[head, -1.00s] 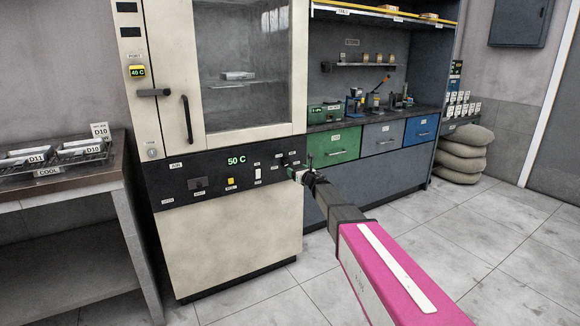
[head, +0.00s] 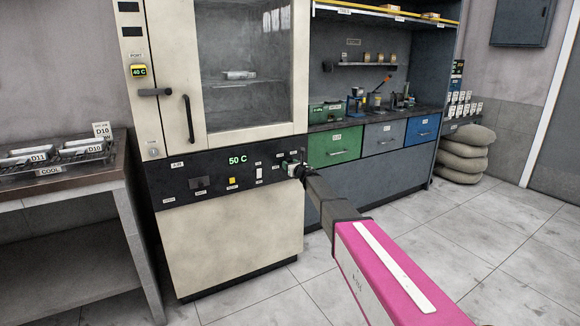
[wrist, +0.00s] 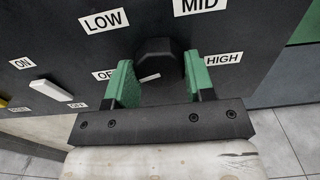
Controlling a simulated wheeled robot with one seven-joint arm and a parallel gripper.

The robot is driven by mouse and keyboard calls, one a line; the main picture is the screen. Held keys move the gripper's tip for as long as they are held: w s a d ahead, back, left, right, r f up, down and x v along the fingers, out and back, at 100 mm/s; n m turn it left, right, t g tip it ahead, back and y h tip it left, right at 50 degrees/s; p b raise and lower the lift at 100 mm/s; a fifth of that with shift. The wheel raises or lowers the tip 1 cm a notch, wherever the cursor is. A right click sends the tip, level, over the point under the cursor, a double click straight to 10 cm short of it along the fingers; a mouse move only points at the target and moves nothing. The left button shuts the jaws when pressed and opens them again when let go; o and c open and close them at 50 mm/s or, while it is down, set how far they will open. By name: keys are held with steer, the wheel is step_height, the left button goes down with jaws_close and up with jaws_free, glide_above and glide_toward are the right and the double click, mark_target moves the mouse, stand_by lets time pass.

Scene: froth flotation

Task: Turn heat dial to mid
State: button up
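The heat dial (wrist: 157,62) is a dark knob on the cabinet's black panel, seen in the wrist view. LOW (wrist: 104,21) is printed up and left of it, MID (wrist: 198,5) up and right, HIGH (wrist: 222,59) to the right, and a partly hidden OFF label to the left. A short white mark shows on the dial's lower front. My gripper (wrist: 160,82) has its green fingers on either side of the dial, with gaps showing on both sides. In the head view, my gripper (head: 290,168) is at the panel's right end, hiding the dial.
The cabinet's display (head: 238,160) reads 50 C. A white rocker switch (wrist: 51,91) with ON and OFF labels is left of the dial. A yellow button (head: 232,181) is further left. A green drawer (head: 334,145) stands to the right. The floor in front is clear.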

steer(key=shift+m, duration=0.4)
steer(key=m, duration=2.6)
steer(key=shift+m, duration=0.4)
stand_by(0.4)
steer(key=o, duration=0.9)
